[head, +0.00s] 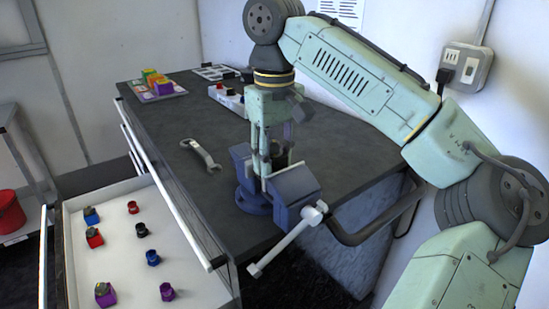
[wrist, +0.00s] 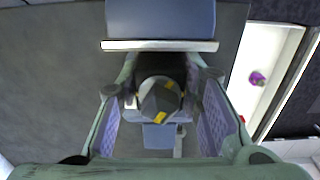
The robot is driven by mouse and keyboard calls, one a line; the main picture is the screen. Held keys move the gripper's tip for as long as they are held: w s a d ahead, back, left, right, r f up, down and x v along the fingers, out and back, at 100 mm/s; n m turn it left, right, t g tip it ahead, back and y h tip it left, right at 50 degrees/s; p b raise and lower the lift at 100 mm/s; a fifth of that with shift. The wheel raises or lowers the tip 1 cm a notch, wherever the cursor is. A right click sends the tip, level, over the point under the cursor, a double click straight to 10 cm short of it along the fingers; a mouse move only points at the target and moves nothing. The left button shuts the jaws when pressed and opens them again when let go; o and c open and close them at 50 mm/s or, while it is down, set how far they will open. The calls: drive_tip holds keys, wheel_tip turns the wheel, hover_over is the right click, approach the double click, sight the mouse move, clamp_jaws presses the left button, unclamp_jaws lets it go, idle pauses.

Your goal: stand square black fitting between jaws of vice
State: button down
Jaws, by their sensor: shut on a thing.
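The square black fitting (wrist: 160,98), with a grey top and yellow marks, shows between the fingers of my gripper (wrist: 162,88) in the wrist view. My gripper is shut on it. The blue vice (head: 291,186) is at the table's front corner in the head view, and my gripper (head: 266,160) points down at its jaws. In the wrist view one vice jaw (wrist: 160,20) with a bright metal edge lies above the fitting, and more blue vice shows below it. The fitting appears over the gap between the jaws. Its underside is hidden, so I cannot tell whether it touches the vice.
A wrench (head: 201,153) lies on the dark table (head: 185,120) left of the vice. An open drawer (head: 120,255) holds several coloured fittings. A tray of coloured blocks (head: 157,83) and a white box (head: 228,98) stand farther back. The vice handle (head: 290,240) sticks out in front.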

sight(275, 141)
drive_tip(key=c, duration=1.1)
unclamp_jaws()
drive_tip(key=shift+o, duration=0.2)
wheel_tip(275, 141, up, 6)
drive_tip(key=p, duration=0.6)
drive_tip(key=shift+f, duration=0.2)
drive_tip(key=shift+r, duration=1.25)
